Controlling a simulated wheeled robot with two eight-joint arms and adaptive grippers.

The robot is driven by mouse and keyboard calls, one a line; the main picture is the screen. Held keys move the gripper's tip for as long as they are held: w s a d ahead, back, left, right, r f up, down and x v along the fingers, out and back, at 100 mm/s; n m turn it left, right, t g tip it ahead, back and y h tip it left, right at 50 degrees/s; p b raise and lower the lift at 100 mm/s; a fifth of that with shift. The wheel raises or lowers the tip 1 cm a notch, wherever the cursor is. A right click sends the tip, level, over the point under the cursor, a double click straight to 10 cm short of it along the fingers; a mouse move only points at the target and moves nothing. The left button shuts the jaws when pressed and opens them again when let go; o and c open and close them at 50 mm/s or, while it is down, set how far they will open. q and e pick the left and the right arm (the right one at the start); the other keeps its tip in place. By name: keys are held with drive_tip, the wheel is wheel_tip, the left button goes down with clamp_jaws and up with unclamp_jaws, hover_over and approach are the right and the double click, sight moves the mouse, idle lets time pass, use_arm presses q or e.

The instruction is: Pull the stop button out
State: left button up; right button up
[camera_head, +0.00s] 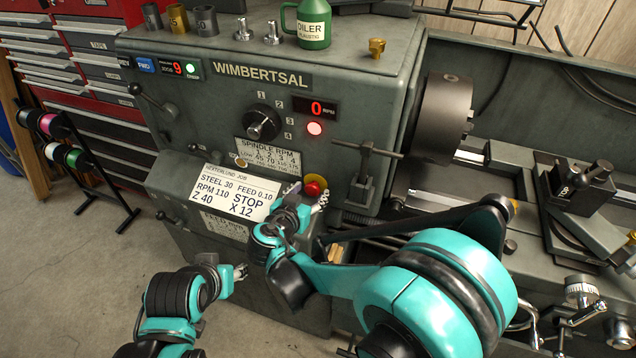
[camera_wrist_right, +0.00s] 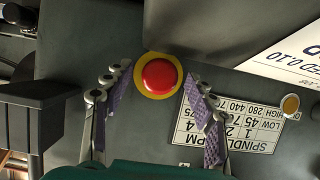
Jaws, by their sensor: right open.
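The stop button is a red mushroom head on a yellow ring (camera_head: 314,186), on the front of the grey lathe headstock. In the right wrist view the red button (camera_wrist_right: 158,76) lies between and just beyond my fingertips, with both purple-padded fingers apart from it. My right gripper (camera_head: 306,197) is open and empty close in front of the button; it also shows in the right wrist view (camera_wrist_right: 157,88). In the head view its fingers partly cover the area round the button. My left gripper (camera_head: 241,272) hangs low at left, away from the panel; its fingers are too small to judge.
A job card (camera_head: 235,190) sits left of the button. The speed knob (camera_head: 262,123) and a lit red lamp (camera_head: 315,129) are above. A lever (camera_head: 366,165) and the chuck (camera_head: 443,117) stand to the right. A spool rack (camera_head: 75,155) stands at far left; floor is clear before it.

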drive_tip(key=shift+w+d+f, duration=0.15)
drive_tip(key=shift+w, duration=0.2)
drive_tip(key=shift+s, duration=0.1)
drive_tip(key=shift+s, duration=0.1)
clamp_jaws()
drive_tip(key=shift+s+a, duration=0.35)
drive_tip(key=shift+s, duration=0.2)
unclamp_jaws()
